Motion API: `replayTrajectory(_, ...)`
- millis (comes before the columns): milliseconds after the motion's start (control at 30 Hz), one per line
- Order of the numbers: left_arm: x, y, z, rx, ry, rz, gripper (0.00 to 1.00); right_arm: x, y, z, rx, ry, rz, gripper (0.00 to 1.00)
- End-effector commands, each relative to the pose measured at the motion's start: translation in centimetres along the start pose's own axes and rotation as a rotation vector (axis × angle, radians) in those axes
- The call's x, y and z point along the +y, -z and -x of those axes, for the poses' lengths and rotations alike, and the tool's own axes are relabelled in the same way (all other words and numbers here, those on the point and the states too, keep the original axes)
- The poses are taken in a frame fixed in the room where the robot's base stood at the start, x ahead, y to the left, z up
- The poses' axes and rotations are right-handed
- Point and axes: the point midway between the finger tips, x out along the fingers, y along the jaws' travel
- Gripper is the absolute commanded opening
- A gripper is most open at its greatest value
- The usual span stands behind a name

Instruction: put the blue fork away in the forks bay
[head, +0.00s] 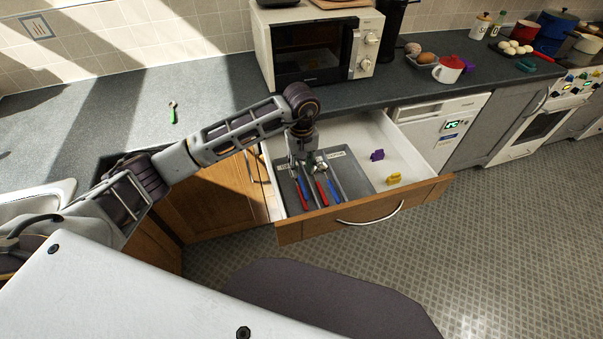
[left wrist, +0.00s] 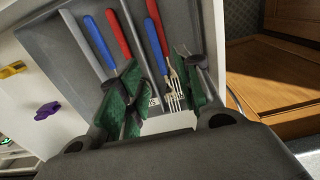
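The blue fork (left wrist: 157,45) shows in the left wrist view, tines toward my gripper, beside a red-handled piece. In the head view its blue handle (head: 305,187) is in the left occupied bay of the grey cutlery tray (head: 352,180), inside the open drawer. My left gripper (head: 301,158) is low over the back of that bay, pointing down. In the left wrist view its green-padded fingers (left wrist: 160,95) stand apart, with the fork's tines between them and no clear grip. The bay's label is partly covered. My right gripper is out of view.
The neighbouring bay holds another red handle (head: 321,192) and blue handle (head: 333,188). A purple piece (head: 377,155) and a yellow piece (head: 394,178) lie in the drawer right of the tray. A microwave (head: 312,48) stands behind; a green-handled utensil (head: 173,113) lies on the counter.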

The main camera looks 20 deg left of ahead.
Motion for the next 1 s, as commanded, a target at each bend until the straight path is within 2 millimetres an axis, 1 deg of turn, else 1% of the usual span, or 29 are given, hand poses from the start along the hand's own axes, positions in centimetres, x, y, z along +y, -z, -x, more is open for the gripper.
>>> replayTrajectory(33,0.0,0.1,0.8,0.003,-0.001,-0.001,0.34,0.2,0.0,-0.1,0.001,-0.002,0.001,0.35)
replayTrajectory(200,0.0,0.0,2.6,0.001,-0.001,-0.001,0.34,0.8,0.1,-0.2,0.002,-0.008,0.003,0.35)
replayTrajectory(400,0.0,0.0,3.9,0.001,0.000,-0.001,0.34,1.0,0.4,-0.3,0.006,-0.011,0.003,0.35)
replayTrajectory(1000,0.0,0.0,4.1,0.000,0.000,-0.001,0.34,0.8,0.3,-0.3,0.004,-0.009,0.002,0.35)
